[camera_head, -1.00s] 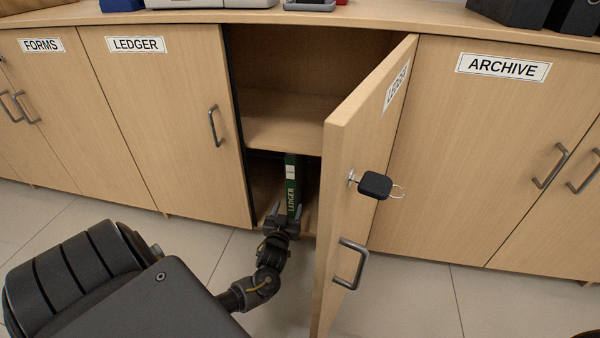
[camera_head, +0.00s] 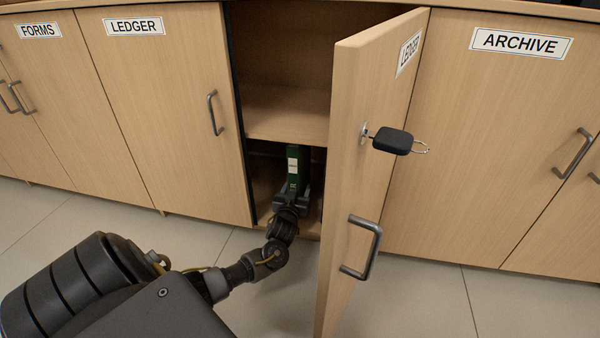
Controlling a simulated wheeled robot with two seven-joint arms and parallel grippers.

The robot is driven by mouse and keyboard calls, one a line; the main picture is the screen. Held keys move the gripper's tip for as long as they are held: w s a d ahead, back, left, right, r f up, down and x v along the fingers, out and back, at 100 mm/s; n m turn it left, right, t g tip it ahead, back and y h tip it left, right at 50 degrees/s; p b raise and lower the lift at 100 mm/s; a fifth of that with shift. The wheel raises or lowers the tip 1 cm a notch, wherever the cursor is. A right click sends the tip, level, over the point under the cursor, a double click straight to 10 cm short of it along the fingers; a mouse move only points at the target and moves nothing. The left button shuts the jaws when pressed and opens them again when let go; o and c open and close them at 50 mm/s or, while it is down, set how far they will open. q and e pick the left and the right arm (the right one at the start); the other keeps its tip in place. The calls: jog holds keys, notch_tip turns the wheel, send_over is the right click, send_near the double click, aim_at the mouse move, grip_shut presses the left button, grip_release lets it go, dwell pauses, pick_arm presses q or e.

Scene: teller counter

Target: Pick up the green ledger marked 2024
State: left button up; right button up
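The green ledger (camera_head: 297,164) stands upright in the lower compartment of the open LEDGER cupboard, with a white label on its spine. I cannot read a year on it. My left gripper (camera_head: 290,193) is inside the opening at the ledger's lower part, its fingers around or against the spine. The arm hides the ledger's bottom, and I cannot tell whether the fingers are closed on it. My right gripper is not in view.
The open cupboard door (camera_head: 372,150) stands just right of my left arm, with a key and black fob (camera_head: 393,141) in its lock and a handle (camera_head: 362,248) below. A shelf (camera_head: 288,112) is above the ledger. Tiled floor (camera_head: 215,242) lies in front.

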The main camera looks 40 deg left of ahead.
pick_arm(q)
jog(key=shift+c, duration=1.4)
grip_shut()
jog(key=shift+r, duration=0.15)
jog(key=shift+r, duration=0.15)
